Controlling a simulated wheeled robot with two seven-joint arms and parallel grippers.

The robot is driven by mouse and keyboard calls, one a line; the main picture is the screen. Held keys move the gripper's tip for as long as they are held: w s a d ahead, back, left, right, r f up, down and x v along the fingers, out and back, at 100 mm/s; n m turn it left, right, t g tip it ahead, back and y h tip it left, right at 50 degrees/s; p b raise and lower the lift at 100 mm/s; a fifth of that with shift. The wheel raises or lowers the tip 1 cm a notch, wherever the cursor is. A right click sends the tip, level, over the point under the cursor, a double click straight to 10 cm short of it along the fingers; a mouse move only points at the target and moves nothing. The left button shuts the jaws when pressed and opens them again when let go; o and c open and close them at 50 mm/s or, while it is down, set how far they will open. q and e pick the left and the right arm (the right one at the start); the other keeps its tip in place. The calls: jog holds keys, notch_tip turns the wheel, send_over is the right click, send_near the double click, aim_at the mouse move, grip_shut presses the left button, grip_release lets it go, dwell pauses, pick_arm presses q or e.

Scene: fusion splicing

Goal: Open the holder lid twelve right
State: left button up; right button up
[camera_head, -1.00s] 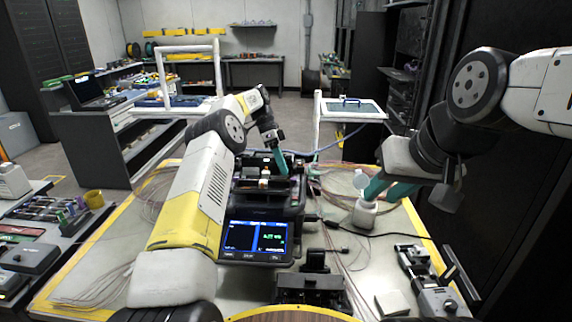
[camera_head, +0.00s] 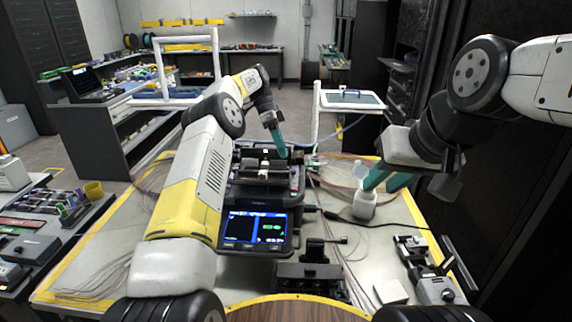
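The fusion splicer (camera_head: 297,203), a black device with a lit screen (camera_head: 254,229), stands at the middle of the bench in the head view. Small light and dark holder parts (camera_head: 262,167) show in its open top. The right holder lid is too small to make out, so I cannot tell whether it is open. My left gripper (camera_head: 283,152) points down at the splicer's right rear, and only one teal finger shows clearly. My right gripper (camera_head: 385,183) is open, its teal fingers apart beside a white bottle (camera_head: 364,207) with a raised cap. I cannot tell if they touch it.
A black tool (camera_head: 312,275) stands in front of the splicer. A grey and black device (camera_head: 432,285) and a small pale block (camera_head: 391,292) lie at the front right. Thin fibres and a black cable cross the bench. My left arm covers much of its left side.

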pick_arm(q)
jog(key=s, duration=0.5)
jog(key=s+d+r, duration=0.1)
jog(key=s, duration=0.9)
jog(key=shift+s+d+r, duration=0.2)
jog(key=shift+d, duration=0.05)
jog(key=shift+c, duration=0.4)
